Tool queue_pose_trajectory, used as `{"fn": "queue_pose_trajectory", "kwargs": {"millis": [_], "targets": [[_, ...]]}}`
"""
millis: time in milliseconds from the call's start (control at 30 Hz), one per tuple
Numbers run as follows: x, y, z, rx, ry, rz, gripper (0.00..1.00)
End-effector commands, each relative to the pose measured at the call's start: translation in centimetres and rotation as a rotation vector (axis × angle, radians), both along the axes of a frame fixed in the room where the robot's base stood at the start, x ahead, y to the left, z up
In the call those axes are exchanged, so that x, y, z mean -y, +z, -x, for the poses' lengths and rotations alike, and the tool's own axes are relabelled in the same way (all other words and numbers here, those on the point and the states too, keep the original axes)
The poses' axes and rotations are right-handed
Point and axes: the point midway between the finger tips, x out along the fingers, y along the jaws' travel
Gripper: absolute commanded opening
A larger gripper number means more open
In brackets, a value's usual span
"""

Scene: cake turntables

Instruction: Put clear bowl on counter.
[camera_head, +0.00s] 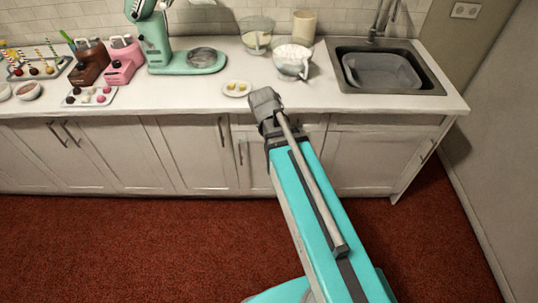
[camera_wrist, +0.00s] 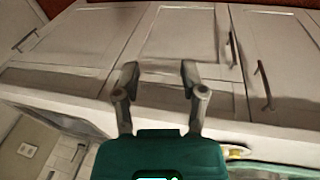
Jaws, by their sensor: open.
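Two clear bowls stand on the white counter (camera_head: 330,104) in the head view. The nearer clear bowl (camera_head: 291,71) holds white, rounded contents and stands left of the sink. The farther clear bowl (camera_head: 255,44) stands behind it near the wall and holds something pale. My gripper (camera_wrist: 160,78) is open and empty in the wrist view, with cabinet doors behind its fingers. In the head view my arm reaches to the counter's front edge, short of both bowls; its fingers cannot be made out there. No bowl can be made out in the wrist view.
The sink (camera_head: 338,75) with a grey basin (camera_head: 382,70) is at right. A small plate (camera_head: 236,94) with yellow pieces lies near my arm's end. A mint mixer (camera_head: 160,45), a cream canister (camera_head: 304,24) and a sweets tray (camera_head: 67,101) stand around. The counter before the sink is clear.

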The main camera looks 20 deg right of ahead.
Motion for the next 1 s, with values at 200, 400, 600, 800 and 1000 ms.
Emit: {"fn": "queue_pose_trajectory", "kwargs": {"millis": [200,400,600,800,1000], "targets": [[-3.1,-0.5,4.8,-0.077,0.222,-0.174,0.54],[-4.0,-0.6,5.8,-0.093,0.297,-0.230,0.54],[-4.1,-0.6,5.7,-0.093,0.300,-0.231,0.54],[-4.1,-0.6,5.7,-0.093,0.299,-0.230,0.54],[-4.1,-0.6,5.7,-0.093,0.299,-0.230,0.54]]}}
